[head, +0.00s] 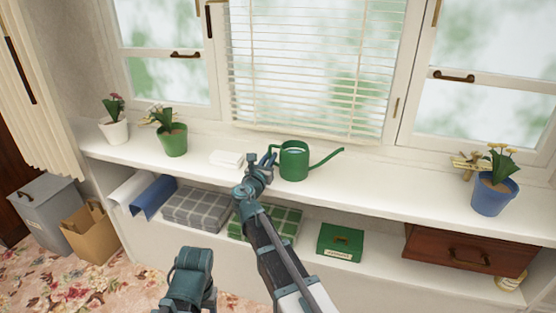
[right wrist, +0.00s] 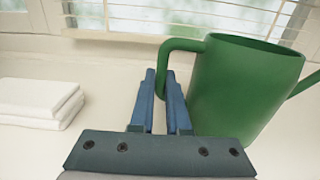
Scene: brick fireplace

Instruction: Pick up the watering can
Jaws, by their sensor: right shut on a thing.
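The green watering can (head: 294,163) stands upright on the white window shelf, its spout pointing right and its handle on the left side. My right gripper (head: 268,160) is at the handle, left of the can's body. In the right wrist view the can (right wrist: 240,85) fills the right side, and the blue fingers of my right gripper (right wrist: 165,95) are shut on its handle. The lower part of the handle is hidden behind the fingers. My left gripper is not in view; a teal part of my own body shows at the bottom of the head view.
Folded white cloths (head: 227,159) lie just left of my right gripper. Potted plants stand on the shelf, one green pot (head: 173,141) at left and a blue pot (head: 493,196) at right. The window blind (head: 310,65) hangs behind the can. A lower shelf holds folded blankets and a green box (head: 340,242).

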